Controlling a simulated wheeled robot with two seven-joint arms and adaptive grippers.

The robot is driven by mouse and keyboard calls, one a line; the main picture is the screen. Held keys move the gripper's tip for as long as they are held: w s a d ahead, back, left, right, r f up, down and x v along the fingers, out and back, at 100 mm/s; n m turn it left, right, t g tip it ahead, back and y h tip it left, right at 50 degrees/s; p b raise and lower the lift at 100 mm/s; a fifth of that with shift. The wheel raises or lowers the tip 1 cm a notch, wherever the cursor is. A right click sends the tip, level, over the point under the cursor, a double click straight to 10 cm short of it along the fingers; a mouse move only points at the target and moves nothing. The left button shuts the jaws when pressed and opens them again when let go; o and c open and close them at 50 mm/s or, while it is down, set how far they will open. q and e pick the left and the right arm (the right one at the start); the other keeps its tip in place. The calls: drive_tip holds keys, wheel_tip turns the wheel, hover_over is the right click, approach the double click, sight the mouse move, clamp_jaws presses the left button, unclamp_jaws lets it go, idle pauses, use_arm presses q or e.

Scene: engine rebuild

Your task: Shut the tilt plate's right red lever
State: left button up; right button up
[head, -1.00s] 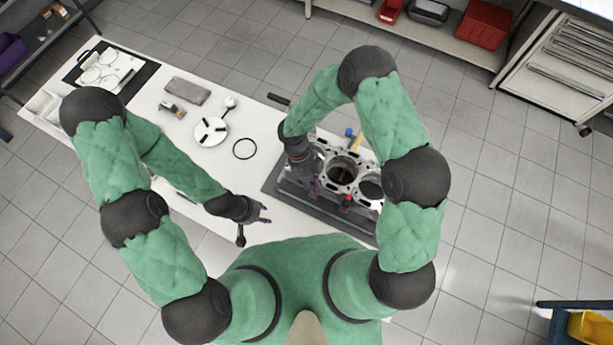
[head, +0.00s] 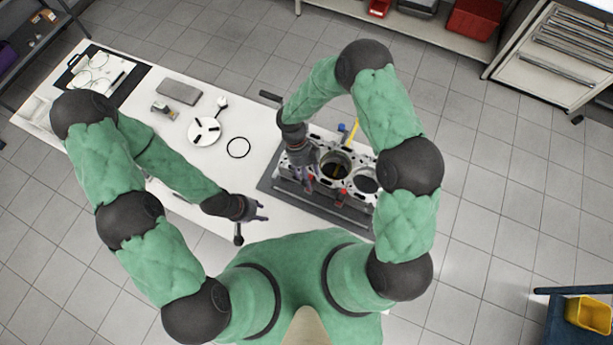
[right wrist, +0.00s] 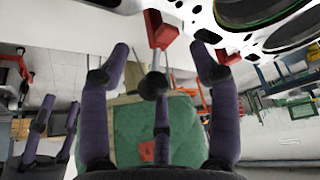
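The tilt plate (head: 279,188) lies at the table's right end with a grey engine block on it. Two red levers show on its near side in the head view: one (head: 342,192) stands clear, the other (head: 311,178) is beside my right gripper (head: 307,184). In the right wrist view, a red lever (right wrist: 160,30) with a rod and dark ball knob (right wrist: 153,85) sits between the spread purple fingers of my right gripper (right wrist: 160,75). The fingers look apart from the knob. My left gripper (head: 262,210) is open and empty over the table's near edge.
The engine block (head: 318,148) rises behind the levers, close to my right gripper. A black ring (head: 238,147), a white disc (head: 203,132) and a grey box (head: 178,91) lie on the table to the left.

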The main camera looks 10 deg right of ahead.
drive_tip(key=shift+a, duration=0.2)
idle(0.4)
drive_tip(key=v, duration=1.1)
drive_tip(key=shift+r, duration=0.4)
idle(0.6)
